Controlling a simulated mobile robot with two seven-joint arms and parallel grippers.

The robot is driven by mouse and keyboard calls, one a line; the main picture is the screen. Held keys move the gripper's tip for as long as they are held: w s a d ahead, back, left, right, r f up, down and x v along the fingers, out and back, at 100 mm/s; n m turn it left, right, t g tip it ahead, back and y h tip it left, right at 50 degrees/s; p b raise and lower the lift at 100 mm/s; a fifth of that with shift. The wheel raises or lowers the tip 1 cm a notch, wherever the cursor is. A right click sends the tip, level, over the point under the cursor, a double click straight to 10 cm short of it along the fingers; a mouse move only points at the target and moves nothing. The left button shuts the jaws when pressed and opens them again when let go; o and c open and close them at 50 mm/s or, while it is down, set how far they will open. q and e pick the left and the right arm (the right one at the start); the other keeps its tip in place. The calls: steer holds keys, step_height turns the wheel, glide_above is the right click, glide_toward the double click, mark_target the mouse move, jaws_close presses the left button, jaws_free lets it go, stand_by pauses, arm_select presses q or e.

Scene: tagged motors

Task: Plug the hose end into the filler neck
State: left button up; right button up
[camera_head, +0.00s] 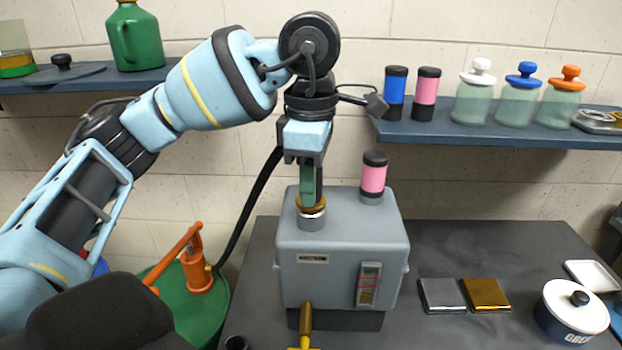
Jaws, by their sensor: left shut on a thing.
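A grey motor housing (341,246) stands on the dark bench, with a short silver filler neck (312,219) on its top left. My left gripper (306,158) points straight down above the neck, shut on the green hose end (309,186). The hose end is upright, and its brass collar (311,203) is right at the top of the neck. I cannot tell how deep the tip sits inside. A black hose (246,213) runs from behind the gripper down to an orange hand pump (196,268) on a green drum (209,304). My right gripper is out of view.
A pink canister (373,178) stands upright on the housing's top right. A brass spout (305,320) projects from its front. Silver and gold cases (442,295) and a lidded pot (573,312) lie right. A wall shelf (480,134) holds canisters and jars.

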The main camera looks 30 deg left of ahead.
arm_select(q)
steer(key=shift+r, duration=0.1)
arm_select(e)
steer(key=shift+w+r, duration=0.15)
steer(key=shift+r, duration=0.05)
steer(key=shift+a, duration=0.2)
arm_select(q)
steer(key=shift+f, duration=0.65)
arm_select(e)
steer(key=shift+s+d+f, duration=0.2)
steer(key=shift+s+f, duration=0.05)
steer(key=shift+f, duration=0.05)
arm_select(q)
steer(key=o, duration=1)
step_height(320, 180, up, 7)
steer(key=shift+p, duration=0.5)
steer(key=shift+r, duration=0.4)
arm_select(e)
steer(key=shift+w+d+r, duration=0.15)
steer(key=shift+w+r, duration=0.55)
